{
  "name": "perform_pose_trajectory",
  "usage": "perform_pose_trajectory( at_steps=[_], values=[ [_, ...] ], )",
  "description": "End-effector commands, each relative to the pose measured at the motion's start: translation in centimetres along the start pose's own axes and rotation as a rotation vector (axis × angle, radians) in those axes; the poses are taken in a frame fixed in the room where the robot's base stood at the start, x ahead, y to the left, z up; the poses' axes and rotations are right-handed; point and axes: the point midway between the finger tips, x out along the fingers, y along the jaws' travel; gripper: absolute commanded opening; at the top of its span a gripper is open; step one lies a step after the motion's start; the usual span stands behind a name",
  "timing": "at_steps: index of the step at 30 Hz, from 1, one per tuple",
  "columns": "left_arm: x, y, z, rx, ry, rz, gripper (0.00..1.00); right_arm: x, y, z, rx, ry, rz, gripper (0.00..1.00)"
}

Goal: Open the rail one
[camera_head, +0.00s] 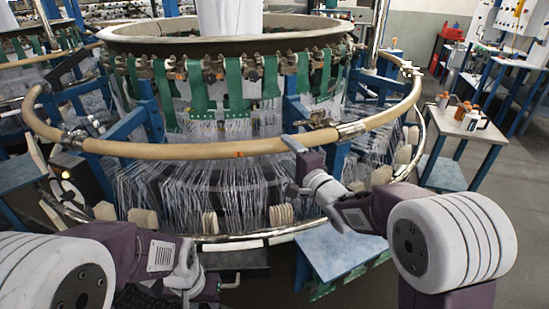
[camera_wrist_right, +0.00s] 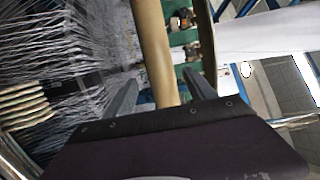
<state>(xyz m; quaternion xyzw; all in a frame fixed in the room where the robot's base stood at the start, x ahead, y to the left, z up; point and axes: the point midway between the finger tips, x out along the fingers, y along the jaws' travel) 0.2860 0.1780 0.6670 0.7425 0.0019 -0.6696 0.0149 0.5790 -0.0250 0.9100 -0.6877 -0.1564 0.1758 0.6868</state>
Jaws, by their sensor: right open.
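A tan padded rail (camera_head: 190,151) curves around the front of the circular loom, and it looks closed along the front. A dark metal fitting (camera_head: 318,124) sits on it right of centre. My right gripper (camera_head: 290,165) is at the front of the rail, just left of that fitting. In the right wrist view the rail (camera_wrist_right: 153,45) runs between the two open fingers of my right gripper (camera_wrist_right: 161,80); I cannot tell whether they touch it. My left gripper (camera_head: 190,280) is low at the front left, below the rail and apart from it. Its fingers are not clear.
White threads (camera_head: 190,190) hang behind and below the rail, with green straps (camera_head: 198,88) above. A lower metal rail (camera_head: 250,237) bears pale blocks. A small table (camera_head: 455,124) with bottles stands at the right. Grey floor (camera_head: 500,190) is open there.

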Motion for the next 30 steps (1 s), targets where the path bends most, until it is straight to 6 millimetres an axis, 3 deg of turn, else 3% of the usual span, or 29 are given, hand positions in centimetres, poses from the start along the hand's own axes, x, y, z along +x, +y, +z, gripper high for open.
perform_pose_trajectory(
  at_steps=[5,16,21,28,30],
  values=[
    [0.0,0.0,0.0,0.0,0.001,0.0,0.36,0.9,-0.1,0.0,0.001,0.0,0.001,0.65],
    [1.1,0.0,0.1,0.0,0.0,0.0,0.36,7.9,-0.1,-0.1,0.0,0.003,0.002,0.65],
    [1.2,0.0,0.1,0.0,0.0,0.0,0.36,9.0,-0.1,-0.1,0.0,0.004,0.002,0.65],
    [1.2,0.0,0.1,0.0,0.0,0.0,0.36,9.0,-0.2,-0.1,0.0,0.004,0.003,0.65],
    [1.2,0.0,0.1,0.0,0.001,0.0,0.36,9.0,-0.2,-0.1,0.0,0.004,0.003,0.45]
  ],
)
